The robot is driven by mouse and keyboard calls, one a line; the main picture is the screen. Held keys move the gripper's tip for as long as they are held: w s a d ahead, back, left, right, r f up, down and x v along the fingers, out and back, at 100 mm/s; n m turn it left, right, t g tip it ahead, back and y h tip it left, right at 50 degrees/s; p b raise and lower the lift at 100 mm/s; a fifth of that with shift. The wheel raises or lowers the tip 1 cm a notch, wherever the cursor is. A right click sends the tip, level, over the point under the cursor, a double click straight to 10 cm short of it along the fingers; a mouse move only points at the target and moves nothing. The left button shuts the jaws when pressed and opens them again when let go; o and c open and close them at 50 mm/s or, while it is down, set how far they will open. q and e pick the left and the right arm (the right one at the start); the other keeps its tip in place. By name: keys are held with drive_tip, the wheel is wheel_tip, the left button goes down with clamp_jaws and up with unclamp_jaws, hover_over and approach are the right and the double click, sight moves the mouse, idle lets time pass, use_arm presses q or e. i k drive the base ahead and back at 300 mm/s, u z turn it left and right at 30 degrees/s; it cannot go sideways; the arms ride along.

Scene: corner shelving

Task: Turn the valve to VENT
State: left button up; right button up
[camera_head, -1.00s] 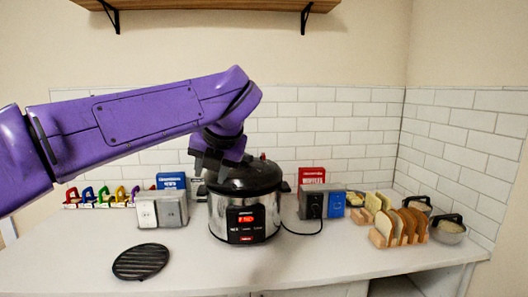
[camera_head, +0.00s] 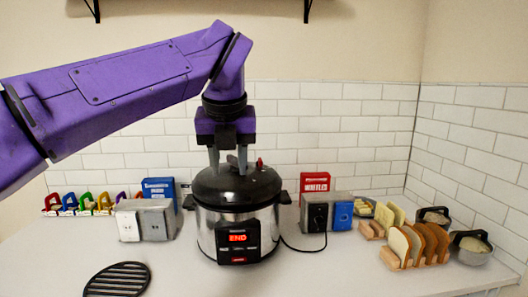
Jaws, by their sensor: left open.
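The pressure cooker (camera_head: 207,226) stands on the counter with its black lid (camera_head: 212,185) on. Its display (camera_head: 237,237) reads END in red. A small red piece, which looks like the valve (camera_head: 259,163), stands up on the lid, right of the centre. I cannot read which way the valve is set. My left gripper (camera_head: 228,168) points down over the lid, left of the red piece and apart from it. Its two fingers are spread, with nothing clearly held; their tips are close to the lid's middle. My right gripper is not in view.
A grey outlet box (camera_head: 157,221) stands left of the cooker and another outlet box (camera_head: 318,215) right of it, with a black cord (camera_head: 300,248). A black trivet (camera_head: 117,279) lies front left. Bread slices in a rack (camera_head: 420,246) stand at right.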

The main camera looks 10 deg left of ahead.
sight(260, 163)
drive_tip(key=i, duration=1.05)
